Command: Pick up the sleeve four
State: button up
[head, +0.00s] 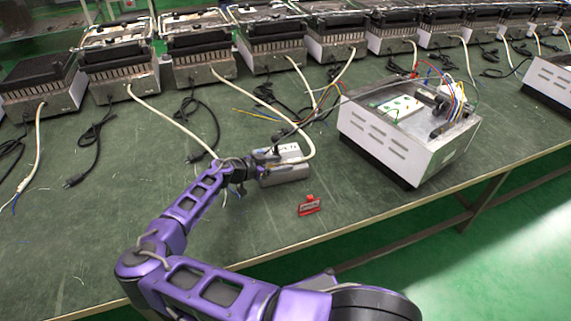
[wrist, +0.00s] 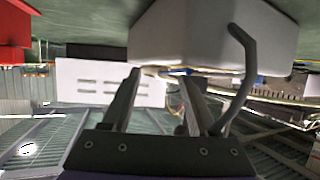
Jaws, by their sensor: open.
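My gripper (wrist: 160,76) is open, its two fingers apart, and reaches to the near face of a pale box (wrist: 200,32). A small pale piece with a blue bit shows between the fingertips; I cannot tell whether it is the sleeve four. In the head view, my gripper (head: 245,170) is at the left side of this small grey box (head: 285,174), partly covering it. A thick grey cable (wrist: 240,75) curves beside the right finger in the wrist view. No label for sleeve four is readable.
A small red item (head: 309,206) lies in front of the grey box. A large open white housing (head: 385,145) with wires stands to the right. Several heater units with cables line the back of the green bench (head: 90,225). The front left of the bench is mostly clear.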

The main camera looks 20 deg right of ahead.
grip_shut()
jog(key=shift+a+f, duration=0.1)
dwell(1.2)
